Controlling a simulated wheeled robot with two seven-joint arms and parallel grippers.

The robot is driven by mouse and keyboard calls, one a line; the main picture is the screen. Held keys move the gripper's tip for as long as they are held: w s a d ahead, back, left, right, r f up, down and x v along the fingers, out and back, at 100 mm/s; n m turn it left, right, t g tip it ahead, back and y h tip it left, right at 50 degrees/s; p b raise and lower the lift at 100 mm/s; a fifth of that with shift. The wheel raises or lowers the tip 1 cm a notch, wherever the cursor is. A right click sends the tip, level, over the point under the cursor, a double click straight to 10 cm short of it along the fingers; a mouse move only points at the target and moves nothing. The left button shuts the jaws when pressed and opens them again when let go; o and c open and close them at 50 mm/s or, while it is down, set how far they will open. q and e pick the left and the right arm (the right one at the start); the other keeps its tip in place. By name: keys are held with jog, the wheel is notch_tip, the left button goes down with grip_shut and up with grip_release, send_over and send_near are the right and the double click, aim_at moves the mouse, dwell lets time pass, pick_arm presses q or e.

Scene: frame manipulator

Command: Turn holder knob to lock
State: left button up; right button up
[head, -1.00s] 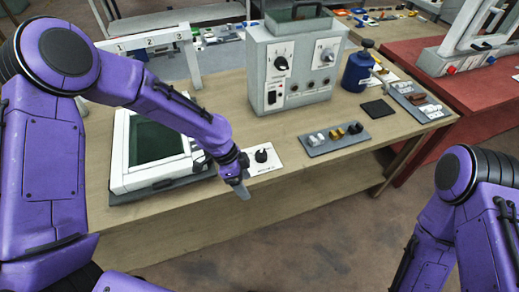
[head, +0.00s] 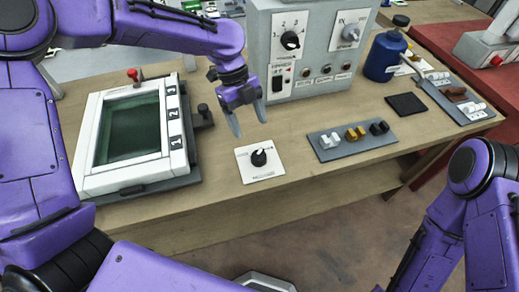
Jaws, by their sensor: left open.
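The black holder knob (head: 259,157) sits on a white plate (head: 247,172) on the table, just right of the framed holder. The plate's small print is too blurred to read. The white frame holder (head: 177,141) with a dark green panel lies on a grey base at the left, with 1, 2, 3 labels on its right side. My left gripper (head: 249,125) is open and empty, fingers pointing down, above and slightly behind the knob and not touching it. My right arm shows at the right edge, but its gripper is out of view.
A grey control box (head: 310,70) with dials stands behind the knob. A grey tray (head: 352,144) with small white, yellow and black parts lies to the right. A blue bottle (head: 385,58) and a dark pad (head: 406,105) are farther right. The table's front edge is close.

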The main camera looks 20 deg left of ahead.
aim_at(258, 152)
pick_arm(q)
jog(key=p+x, duration=0.1)
jog(key=x, duration=0.9)
jog(key=shift+f, duration=0.3)
jog(key=c, duration=1)
